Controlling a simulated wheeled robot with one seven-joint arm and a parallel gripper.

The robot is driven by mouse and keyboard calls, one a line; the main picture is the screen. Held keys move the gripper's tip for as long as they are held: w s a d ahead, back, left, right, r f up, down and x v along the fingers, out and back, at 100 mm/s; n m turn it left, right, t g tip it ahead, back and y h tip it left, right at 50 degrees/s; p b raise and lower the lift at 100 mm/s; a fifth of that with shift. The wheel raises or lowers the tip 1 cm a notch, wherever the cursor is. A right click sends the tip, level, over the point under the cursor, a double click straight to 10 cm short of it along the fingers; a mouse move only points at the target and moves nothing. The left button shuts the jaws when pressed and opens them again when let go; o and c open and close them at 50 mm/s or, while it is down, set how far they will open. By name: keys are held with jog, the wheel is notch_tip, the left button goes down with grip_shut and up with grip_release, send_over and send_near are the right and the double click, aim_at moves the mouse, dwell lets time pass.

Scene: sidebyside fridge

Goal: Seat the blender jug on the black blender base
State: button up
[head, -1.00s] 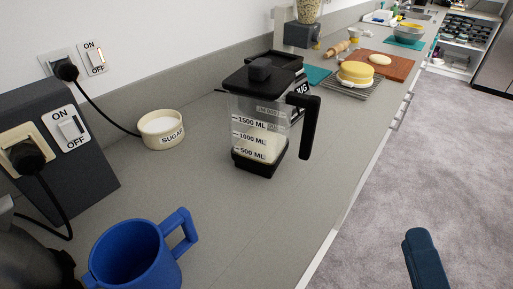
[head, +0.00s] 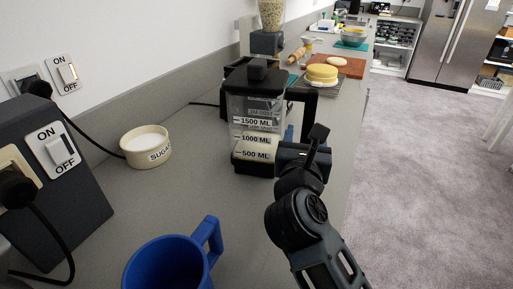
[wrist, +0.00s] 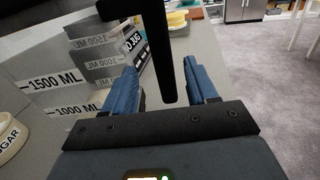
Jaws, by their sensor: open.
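The blender jug (head: 256,108) stands upright on the counter in the head view. It is clear with ML marks, pale contents and a black lid, and its black handle faces right. In the wrist view the jug (wrist: 62,80) is at the left, with its handle (wrist: 160,50) hanging between my two blue fingers. My gripper (head: 296,143) is open beside the jug; in the wrist view the gripper (wrist: 160,72) has gaps on both sides of the handle. A black boxy thing labelled "JUG" (wrist: 132,40), seemingly the blender base, is just behind the jug and mostly hidden.
A blue mug (head: 170,265) stands at the near counter edge. A sugar bowl (head: 146,147) is left of the jug. A switch box (head: 45,185) with cords is at the left. Farther back are a yellow cake (head: 322,73) and a cutting board (head: 345,66). Open floor lies right.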

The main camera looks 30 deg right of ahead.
aim_at(308, 120)
jog(key=p+x, duration=0.1)
jog(key=x, duration=0.6)
jog(key=shift+d+f, duration=0.2)
jog(key=shift+d, duration=0.05)
grip_shut()
dwell(0.3)
dwell(0.6)
jog(key=shift+r, duration=0.2)
